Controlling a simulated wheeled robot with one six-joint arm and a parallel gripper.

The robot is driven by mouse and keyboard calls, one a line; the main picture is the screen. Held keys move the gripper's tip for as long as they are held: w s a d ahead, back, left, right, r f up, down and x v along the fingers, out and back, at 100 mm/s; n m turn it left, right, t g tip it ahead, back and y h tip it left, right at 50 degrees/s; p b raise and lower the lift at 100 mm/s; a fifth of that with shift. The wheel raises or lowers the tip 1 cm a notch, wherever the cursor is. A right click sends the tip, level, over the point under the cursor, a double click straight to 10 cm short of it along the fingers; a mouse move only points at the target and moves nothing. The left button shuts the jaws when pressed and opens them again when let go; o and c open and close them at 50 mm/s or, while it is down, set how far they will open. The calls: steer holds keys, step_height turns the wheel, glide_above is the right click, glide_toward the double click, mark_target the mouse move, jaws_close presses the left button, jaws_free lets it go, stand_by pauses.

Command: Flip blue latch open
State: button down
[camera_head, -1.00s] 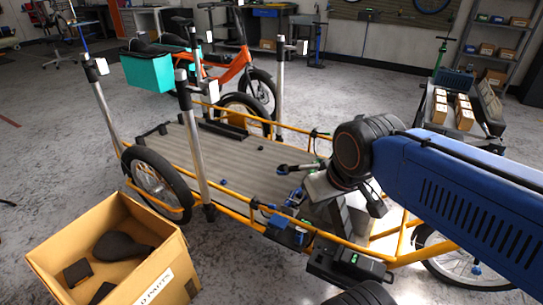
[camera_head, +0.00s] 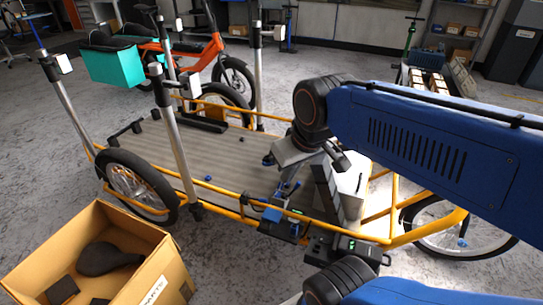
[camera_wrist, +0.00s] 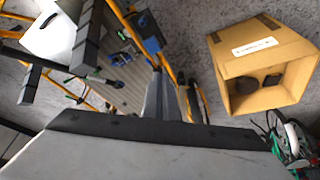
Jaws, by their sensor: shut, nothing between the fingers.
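The blue latch (camera_head: 271,214) sits on the yellow near-side rail of the cargo bike, beside dark fittings. In the wrist view a blue part on the rail (camera_wrist: 152,46), likely the same latch, shows just beyond my fingertips. My gripper (camera_head: 281,196) points down at the rail in the head view, with its fingers together and nothing seen between them. In the wrist view the narrow grey fingers (camera_wrist: 165,75) reach up from the grey gripper body. The fingertips appear close to the latch; I cannot tell whether they touch it.
The bike's ribbed deck (camera_head: 180,150) lies behind the rail, with upright posts at its left. A cardboard box (camera_head: 165,270) holding dark parts stands on the floor at front left. A white box (camera_head: 345,195) is on the bike right of my gripper.

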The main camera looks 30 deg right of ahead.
steer(key=w+d+n+g, duration=0.1)
steer(key=w+d, duration=0.2)
steer(key=w, duration=0.7)
steer(key=w+d+n+g+y, duration=0.1)
steer(key=w+d, duration=0.2)
steer(key=w, duration=0.7)
steer(key=w+d+n+g, duration=0.1)
steer(key=w+d, duration=0.2)
steer(key=w, duration=0.7)
steer(key=w+d+f+n+g+y, duration=0.1)
steer(key=w+d+f, duration=0.8)
steer(key=f, duration=0.3)
steer(key=w+d+f+n+y, duration=0.1)
steer(key=w+d+f+n, duration=0.1)
steer(key=w+d+f, duration=0.7)
steer(key=shift+w+f+g+y, duration=0.35)
steer(key=shift+w+f, duration=1.15)
steer(key=shift+f, duration=0.55)
